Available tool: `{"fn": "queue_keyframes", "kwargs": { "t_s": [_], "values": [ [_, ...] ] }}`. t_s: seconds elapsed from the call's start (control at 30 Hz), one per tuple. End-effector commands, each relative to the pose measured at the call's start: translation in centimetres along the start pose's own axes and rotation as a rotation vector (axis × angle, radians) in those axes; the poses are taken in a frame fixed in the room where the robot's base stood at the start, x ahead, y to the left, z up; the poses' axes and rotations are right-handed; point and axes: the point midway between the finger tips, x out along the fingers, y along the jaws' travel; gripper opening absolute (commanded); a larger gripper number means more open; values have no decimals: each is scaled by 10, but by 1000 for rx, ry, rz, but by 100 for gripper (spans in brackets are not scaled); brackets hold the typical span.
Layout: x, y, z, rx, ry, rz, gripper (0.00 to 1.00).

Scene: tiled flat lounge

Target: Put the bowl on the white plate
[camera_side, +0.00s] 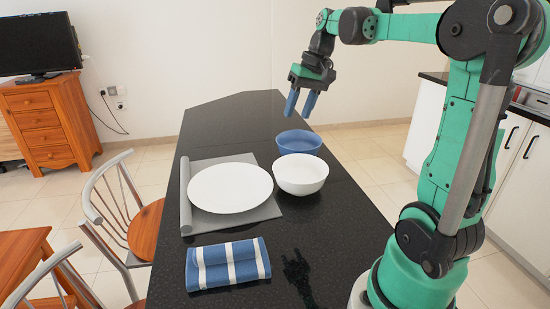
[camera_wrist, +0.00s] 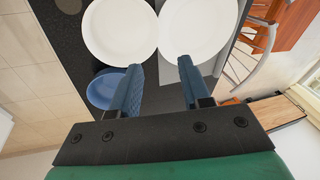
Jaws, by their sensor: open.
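A white plate (camera_side: 230,188) lies on a grey mat (camera_side: 262,211) on the black counter. A white bowl (camera_side: 301,175) stands just right of the plate, and a blue bowl (camera_side: 298,142) stands behind the white bowl. In the wrist view the white bowl (camera_wrist: 120,30) is at top left, the plate (camera_wrist: 199,28) is at top right, and the blue bowl (camera_wrist: 104,88) is partly hidden behind a finger. My gripper (camera_side: 301,103) is open and empty, above the counter near the blue bowl. Its two blue fingers (camera_wrist: 159,82) are spread apart in the wrist view.
A folded blue and white striped cloth (camera_side: 228,264) lies at the counter's near end. The mat's left edge is rolled up. Chairs (camera_side: 125,205) stand left of the counter. The black counter (camera_side: 232,118) is bare toward its far end.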

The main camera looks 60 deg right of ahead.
Motion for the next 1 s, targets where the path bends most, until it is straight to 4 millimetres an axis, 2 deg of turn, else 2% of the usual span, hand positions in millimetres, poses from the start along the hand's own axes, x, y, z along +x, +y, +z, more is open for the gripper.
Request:
{"fn": "queue_keyframes", "kwargs": {
  "t_s": [0.03,0.1,0.27,0.3,0.6,0.8,1.0],
  "values": [
    [-1,22,-8,55,-18,-18,42],
    [-3,48,-14,113,-43,-49,42],
    [-4,107,-18,229,-84,-128,42],
    [2,113,-16,236,-90,-140,42],
    [87,129,-3,226,-89,-134,42],
    [115,135,2,225,-89,-134,42],
    [141,132,3,223,-87,-133,42]
  ]
}}
